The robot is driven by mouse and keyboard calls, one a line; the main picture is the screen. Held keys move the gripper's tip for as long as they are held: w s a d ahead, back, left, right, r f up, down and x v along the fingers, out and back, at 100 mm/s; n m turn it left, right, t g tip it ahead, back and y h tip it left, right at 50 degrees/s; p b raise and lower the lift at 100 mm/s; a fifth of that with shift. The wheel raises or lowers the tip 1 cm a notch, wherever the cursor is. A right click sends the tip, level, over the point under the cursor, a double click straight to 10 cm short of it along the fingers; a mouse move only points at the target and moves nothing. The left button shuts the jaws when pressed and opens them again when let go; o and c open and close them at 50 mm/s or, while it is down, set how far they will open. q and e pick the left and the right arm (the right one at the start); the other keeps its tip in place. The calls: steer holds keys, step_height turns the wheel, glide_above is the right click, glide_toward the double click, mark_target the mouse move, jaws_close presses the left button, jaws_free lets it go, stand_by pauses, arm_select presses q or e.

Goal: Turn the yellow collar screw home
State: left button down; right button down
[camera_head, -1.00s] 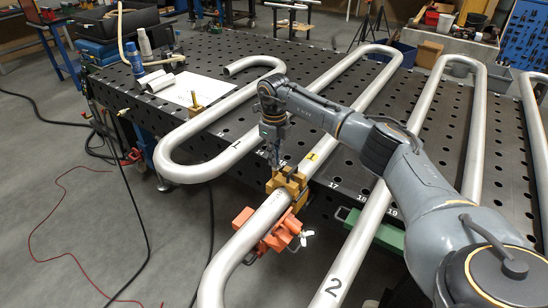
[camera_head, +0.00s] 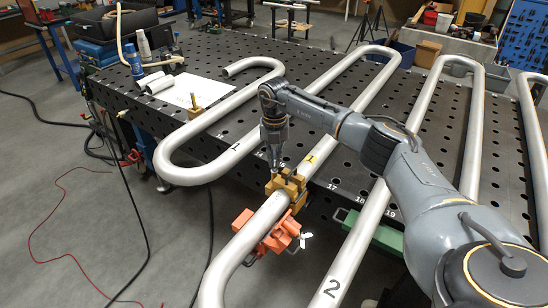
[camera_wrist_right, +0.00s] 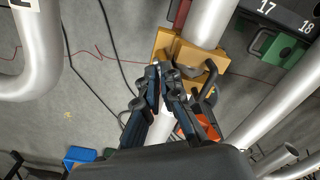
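The yellow collar (camera_head: 289,188) sits around the silver pipe (camera_head: 262,215) near the table's front edge. It also shows in the right wrist view (camera_wrist_right: 205,57). My right gripper (camera_head: 273,172) points down at the collar's left side. In the right wrist view, its two dark fingers (camera_wrist_right: 162,70) come close together at the tips, over the collar's near edge. The collar screw is hidden by the fingertips, so I cannot tell whether they hold it. My left gripper is not in view.
An orange clamp (camera_head: 267,232) hangs just below the collar. A green clamp (camera_head: 375,231) is at the table edge to the right. Serpentine pipes cross the perforated table (camera_head: 235,52). A white sheet (camera_head: 183,90) and a blue bottle (camera_head: 134,60) lie and stand at the left.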

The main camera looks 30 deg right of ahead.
steer(key=m, duration=0.3)
steer(key=m+p, duration=0.1)
steer(key=shift+w+d+r+m, duration=0.1)
steer(key=shift+w+r+m, duration=0.05)
steer(key=shift+r+m, duration=0.2)
steer(key=shift+m, duration=0.25)
steer(key=c, duration=1.6)
jaws_free()
steer(key=shift+o, duration=0.4)
steer(key=shift+f, duration=0.15)
step_height(320, 180, up, 12)
steer(key=shift+s, duration=0.2)
